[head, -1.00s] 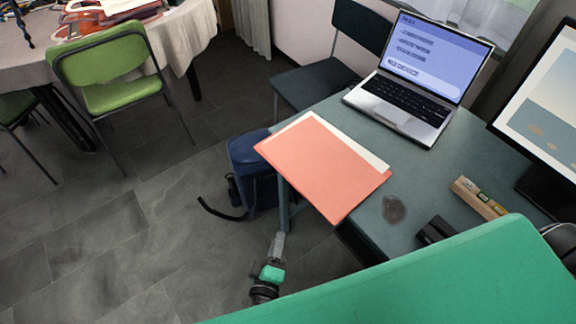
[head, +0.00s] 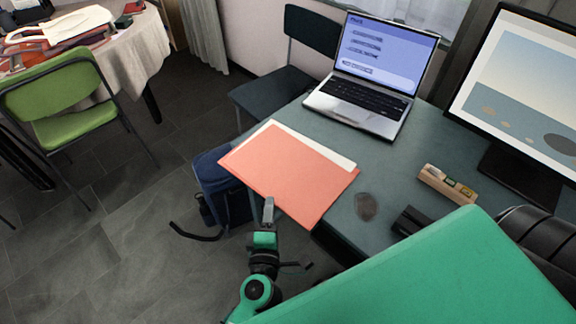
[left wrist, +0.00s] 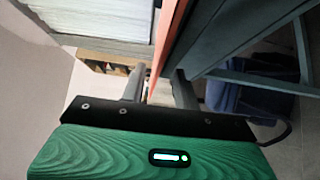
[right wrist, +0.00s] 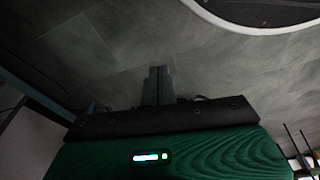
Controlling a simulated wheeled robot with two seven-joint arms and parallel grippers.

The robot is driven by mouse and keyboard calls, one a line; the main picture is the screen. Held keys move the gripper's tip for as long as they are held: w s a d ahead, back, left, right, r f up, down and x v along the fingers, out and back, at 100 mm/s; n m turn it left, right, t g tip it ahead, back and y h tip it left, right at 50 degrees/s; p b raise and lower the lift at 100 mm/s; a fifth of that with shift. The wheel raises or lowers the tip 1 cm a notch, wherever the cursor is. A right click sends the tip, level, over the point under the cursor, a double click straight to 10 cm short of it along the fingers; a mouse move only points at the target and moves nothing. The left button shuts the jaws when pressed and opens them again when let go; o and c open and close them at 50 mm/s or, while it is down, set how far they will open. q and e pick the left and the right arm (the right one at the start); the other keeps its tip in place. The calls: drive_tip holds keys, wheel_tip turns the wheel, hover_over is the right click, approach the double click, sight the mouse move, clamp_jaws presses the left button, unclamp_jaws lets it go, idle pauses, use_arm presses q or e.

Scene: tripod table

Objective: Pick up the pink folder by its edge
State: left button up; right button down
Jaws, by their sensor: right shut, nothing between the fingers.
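The pink folder (head: 290,178), salmon-coloured with a white sheet showing along its far edge, lies on the dark table (head: 392,150). Its near left part juts past the table edge. My left gripper (head: 268,208) is at that overhanging near edge. In the left wrist view the folder shows as a thin pink strip (left wrist: 164,40) running between the two spread fingers (left wrist: 157,86); I cannot tell whether either finger touches it. My right gripper, in the right wrist view (right wrist: 158,86), is shut and empty, with floor behind it.
A laptop (head: 360,100) stands open behind the folder. A monitor (head: 520,90), a wooden block holder (head: 447,184) and a round dark patch (head: 366,206) are to the right. A blue bag (head: 222,180) sits below the table's left side. A dark chair (head: 285,85) stands behind.

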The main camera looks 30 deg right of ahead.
use_arm(q)
drive_tip(key=x, duration=0.4)
drive_tip(key=shift+w+d, duration=0.15)
drive_tip(key=shift+w, duration=0.1)
drive_tip(key=shift+r, duration=0.1)
clamp_jaws()
